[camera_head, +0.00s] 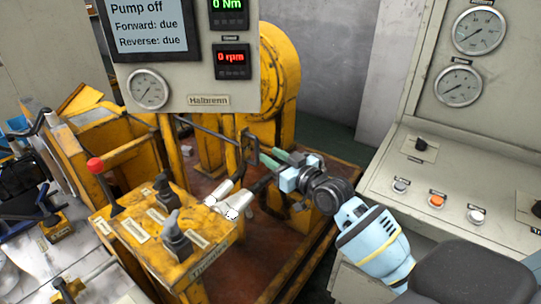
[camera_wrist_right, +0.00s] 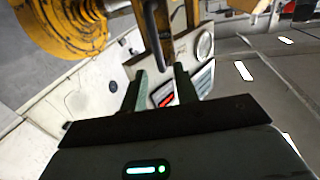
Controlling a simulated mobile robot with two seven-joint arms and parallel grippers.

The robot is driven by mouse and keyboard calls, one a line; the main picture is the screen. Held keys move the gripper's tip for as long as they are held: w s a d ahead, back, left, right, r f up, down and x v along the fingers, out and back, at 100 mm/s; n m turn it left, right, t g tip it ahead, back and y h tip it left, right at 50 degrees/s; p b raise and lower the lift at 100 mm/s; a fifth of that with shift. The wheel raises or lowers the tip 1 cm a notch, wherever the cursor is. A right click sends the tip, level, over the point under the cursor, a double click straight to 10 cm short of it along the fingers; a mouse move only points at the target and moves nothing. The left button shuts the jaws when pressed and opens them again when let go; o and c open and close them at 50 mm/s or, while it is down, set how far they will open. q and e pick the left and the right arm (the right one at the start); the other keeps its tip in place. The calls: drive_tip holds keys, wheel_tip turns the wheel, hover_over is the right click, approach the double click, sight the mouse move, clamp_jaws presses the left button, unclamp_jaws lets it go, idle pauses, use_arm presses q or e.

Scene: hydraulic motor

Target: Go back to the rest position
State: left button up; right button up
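My right arm comes in from the lower right of the head view. Its gripper (camera_head: 268,158) is beside the dark bar and plate (camera_head: 250,148) near the yellow machine. In the right wrist view the two green fingers (camera_wrist_right: 160,80) stand apart. A dark curved bar (camera_wrist_right: 152,35) shows between and beyond their tips; I cannot tell whether it touches them. Nothing is visibly clamped. My left gripper is not in view.
A yellow control box (camera_head: 165,235) with levers and a red-knobbed lever (camera_head: 95,166) stands at the lower left. A display panel (camera_head: 185,75) reads "Pump off". A grey gauge console (camera_head: 455,160) stands at the right. A cluttered bench (camera_head: 30,275) is at the far left.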

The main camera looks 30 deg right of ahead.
idle(0.4)
